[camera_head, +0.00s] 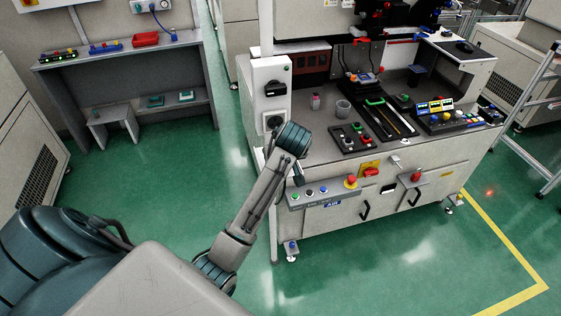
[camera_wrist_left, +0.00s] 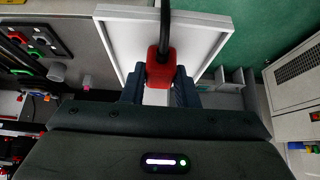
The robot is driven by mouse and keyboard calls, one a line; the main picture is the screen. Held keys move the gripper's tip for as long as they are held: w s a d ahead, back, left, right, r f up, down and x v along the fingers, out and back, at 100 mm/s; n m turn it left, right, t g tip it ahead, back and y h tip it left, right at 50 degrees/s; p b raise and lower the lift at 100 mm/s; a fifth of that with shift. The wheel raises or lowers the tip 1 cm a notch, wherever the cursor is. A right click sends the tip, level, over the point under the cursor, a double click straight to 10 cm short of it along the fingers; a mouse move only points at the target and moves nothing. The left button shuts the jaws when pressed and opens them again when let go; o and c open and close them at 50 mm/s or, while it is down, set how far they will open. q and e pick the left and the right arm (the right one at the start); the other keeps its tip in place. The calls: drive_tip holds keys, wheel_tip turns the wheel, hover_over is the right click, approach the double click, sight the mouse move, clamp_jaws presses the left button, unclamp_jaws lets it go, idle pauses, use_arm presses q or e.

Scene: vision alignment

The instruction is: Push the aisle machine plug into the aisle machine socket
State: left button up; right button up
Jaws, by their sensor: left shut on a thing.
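The red plug (camera_wrist_left: 161,68) with a black cable is between the fingers of my left gripper (camera_wrist_left: 160,88) in the left wrist view. The gripper is shut on it, with a pale rectangular panel (camera_wrist_left: 118,40) beyond. In the head view, my left arm reaches the left front corner of the machine, and its wrist hides the fingers and plug. A round dark socket-like fitting (camera_head: 272,121) sits low on the machine's white upright panel (camera_head: 262,72), just left of my wrist. Whether plug and socket touch cannot be told. My right gripper is not in view.
The machine's worktop (camera_head: 318,148) carries trays, a cup (camera_head: 343,108) and button boxes. A button strip (camera_head: 322,192) juts from its front near my arm. A grey bench (camera_head: 120,62) stands at left. Green floor lies clear between them.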

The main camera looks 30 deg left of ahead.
use_arm(q)
drive_tip(key=shift+r, duration=0.45)
drive_tip(key=shift+s+d+r+b, duration=0.1)
drive_tip(key=shift+d+r+b, duration=0.05)
drive_tip(key=shift+r+b, duration=0.7)
drive_tip(key=s+d+r+b, duration=0.1)
drive_tip(key=s+d+b, duration=0.1)
drive_tip(key=s+d, duration=0.6)
drive_tip(key=shift+s+r, duration=0.4)
drive_tip(key=shift+s, duration=2.4)
drive_tip(key=shift+w, duration=0.1)
drive_tip(key=w+d+m+t+h, duration=0.2)
drive_tip(key=w+d+m+h, duration=0.3)
drive_tip(key=w+m, duration=0.5)
drive_tip(key=shift+d+r, duration=0.3)
drive_tip(key=shift+d, duration=0.9)
